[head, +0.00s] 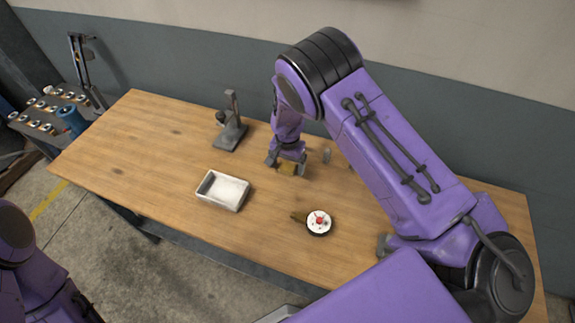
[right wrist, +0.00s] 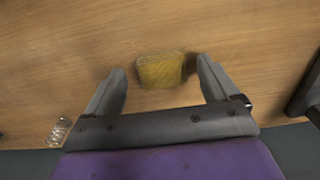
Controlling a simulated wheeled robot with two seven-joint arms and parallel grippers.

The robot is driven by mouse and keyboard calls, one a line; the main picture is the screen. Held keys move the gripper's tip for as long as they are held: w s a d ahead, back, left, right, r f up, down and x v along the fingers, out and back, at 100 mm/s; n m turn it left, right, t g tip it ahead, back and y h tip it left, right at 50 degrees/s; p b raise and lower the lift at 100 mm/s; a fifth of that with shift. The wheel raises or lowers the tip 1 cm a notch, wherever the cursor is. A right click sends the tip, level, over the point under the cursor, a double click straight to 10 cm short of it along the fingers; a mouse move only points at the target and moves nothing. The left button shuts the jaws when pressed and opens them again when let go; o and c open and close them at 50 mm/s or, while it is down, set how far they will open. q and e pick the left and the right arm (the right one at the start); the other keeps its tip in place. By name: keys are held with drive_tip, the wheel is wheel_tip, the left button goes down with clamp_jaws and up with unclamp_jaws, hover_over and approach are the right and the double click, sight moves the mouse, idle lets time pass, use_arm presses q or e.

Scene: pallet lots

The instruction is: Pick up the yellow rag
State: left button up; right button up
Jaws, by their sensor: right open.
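The yellow rag (right wrist: 162,71) lies on the wooden table and looks like a folded, flat square in the right wrist view. In the head view only a bit of the rag (head: 287,168) shows under my right gripper (head: 286,165). In the right wrist view my right gripper (right wrist: 165,80) is open, with one finger on each side of the rag and a gap to each. The height of the fingers above the table is hard to tell. My left gripper is not in view; only part of my left arm shows at the lower left.
The table's left part is clear.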

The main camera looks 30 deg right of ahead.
drive_tip(key=shift+w+f, duration=0.45)
drive_tip(key=shift+w, duration=0.1)
drive_tip(key=shift+s+r, duration=0.35)
drive_tip(key=shift+s, duration=0.2)
drive_tip(key=c, duration=1.1)
drive_tip(key=shift+w+f, duration=0.1)
drive_tip(key=shift+w, duration=0.1)
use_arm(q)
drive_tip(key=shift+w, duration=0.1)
